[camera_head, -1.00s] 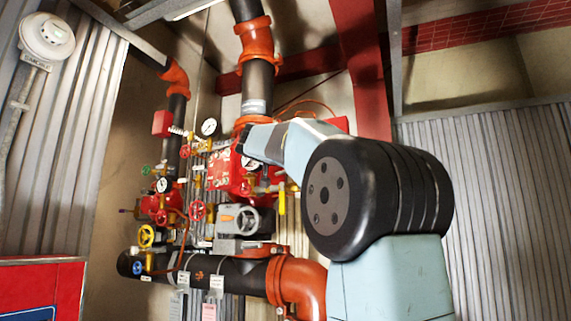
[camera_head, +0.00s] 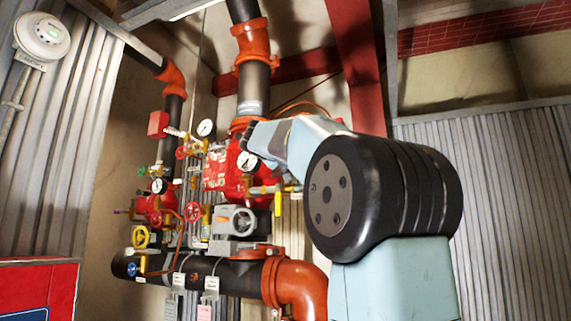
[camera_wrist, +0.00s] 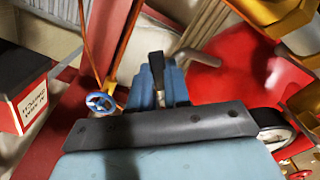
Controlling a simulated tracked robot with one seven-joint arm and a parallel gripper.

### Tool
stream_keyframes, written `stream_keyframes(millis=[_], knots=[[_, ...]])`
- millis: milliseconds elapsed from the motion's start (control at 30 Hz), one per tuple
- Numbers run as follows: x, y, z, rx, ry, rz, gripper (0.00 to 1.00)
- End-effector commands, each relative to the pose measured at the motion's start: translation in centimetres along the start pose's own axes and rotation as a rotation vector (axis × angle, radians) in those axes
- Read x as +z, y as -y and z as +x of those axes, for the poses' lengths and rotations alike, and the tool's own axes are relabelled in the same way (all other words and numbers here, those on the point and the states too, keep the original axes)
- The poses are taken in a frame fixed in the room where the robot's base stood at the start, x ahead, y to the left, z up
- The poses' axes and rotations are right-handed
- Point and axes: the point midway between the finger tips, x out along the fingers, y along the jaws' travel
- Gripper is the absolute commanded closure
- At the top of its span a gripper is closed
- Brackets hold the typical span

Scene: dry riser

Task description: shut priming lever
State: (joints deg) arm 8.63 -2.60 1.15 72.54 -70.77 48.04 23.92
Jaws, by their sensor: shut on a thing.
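In the wrist view my gripper (camera_wrist: 160,88) has its blue-grey fingers closed around a narrow dark handle (camera_wrist: 157,66), which I take to be the priming lever. A bent grey rod (camera_wrist: 196,58) runs just right of the fingers, in front of a red rounded body (camera_wrist: 225,95); whether it joins the handle is unclear. In the head view my forearm reaches left to the red valve body (camera_head: 222,172), and my fingertips and the held handle are hidden there.
A blue handwheel (camera_wrist: 101,103) is left of my fingers. In the head view a yellow lever (camera_head: 278,204) hangs below my forearm, beside a grey handwheel gearbox (camera_head: 236,221). Gauges (camera_head: 206,128) and small valves crowd the left. A thick black pipe (camera_head: 235,276) runs below.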

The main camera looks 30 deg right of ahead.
Motion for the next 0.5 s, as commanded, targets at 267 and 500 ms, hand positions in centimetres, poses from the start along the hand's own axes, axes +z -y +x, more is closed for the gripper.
stream_keyframes(millis=[267, 500], knots=[[-0.2, -0.9, 0.0, 0.0, -0.002, -0.26, 1.0], [-0.6, -1.7, 0.0, 0.0, -0.003, -0.486, 1.0]])
